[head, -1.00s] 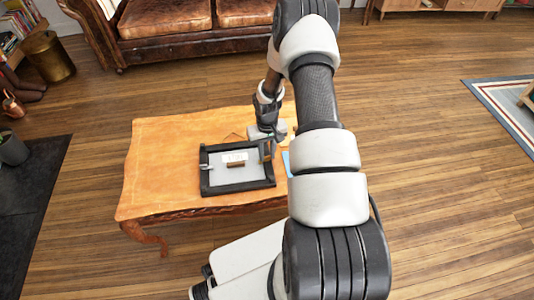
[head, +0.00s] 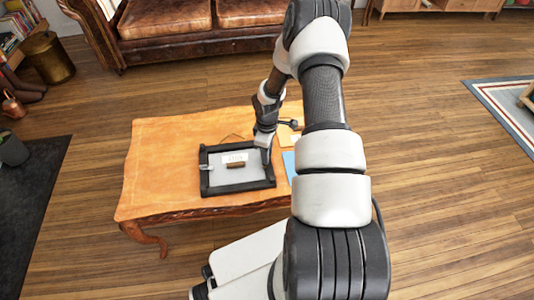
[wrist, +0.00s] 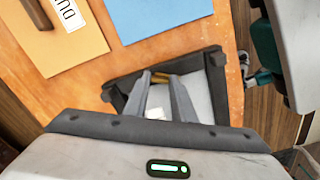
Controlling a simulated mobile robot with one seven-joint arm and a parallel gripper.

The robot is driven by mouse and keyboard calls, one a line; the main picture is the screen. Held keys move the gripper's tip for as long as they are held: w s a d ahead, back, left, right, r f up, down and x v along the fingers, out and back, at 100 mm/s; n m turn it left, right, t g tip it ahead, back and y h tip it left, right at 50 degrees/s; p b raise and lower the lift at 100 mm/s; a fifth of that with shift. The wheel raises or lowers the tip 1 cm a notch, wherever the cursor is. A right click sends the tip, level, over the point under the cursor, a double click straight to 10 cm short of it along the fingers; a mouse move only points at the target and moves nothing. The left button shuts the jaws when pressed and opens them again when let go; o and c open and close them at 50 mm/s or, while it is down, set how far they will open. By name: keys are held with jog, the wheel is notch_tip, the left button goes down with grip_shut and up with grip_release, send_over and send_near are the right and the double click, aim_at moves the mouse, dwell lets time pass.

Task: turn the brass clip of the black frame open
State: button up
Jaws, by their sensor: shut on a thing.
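The black frame (head: 238,188) lies flat on the wooden table in the head view, its pale grey back panel facing up. Its rim also shows in the wrist view (wrist: 217,72). The brass clip (wrist: 162,77) is at the frame's rim in the wrist view, between my two fingertips. My gripper (head: 265,160) is at the right side of the frame and points down. In the wrist view my gripper (wrist: 159,80) is shut on the brass clip. In the head view my gripper hides the clip.
A blue sheet (head: 289,163) and a tan envelope (wrist: 60,40) lie on the table (head: 160,150) beside the frame. The table's left part is clear.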

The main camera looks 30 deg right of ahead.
jog(key=n, duration=0.5)
jog(key=shift+n+p, duration=0.3)
jog(key=shift+n, duration=0.1)
dwell(0.3)
jog(key=o, duration=1.1)
jog(key=shift+c, duration=0.2)
notch_tip(320, 180, up, 18)
jog(key=p, duration=0.4)
jog(key=shift+f, duration=0.25)
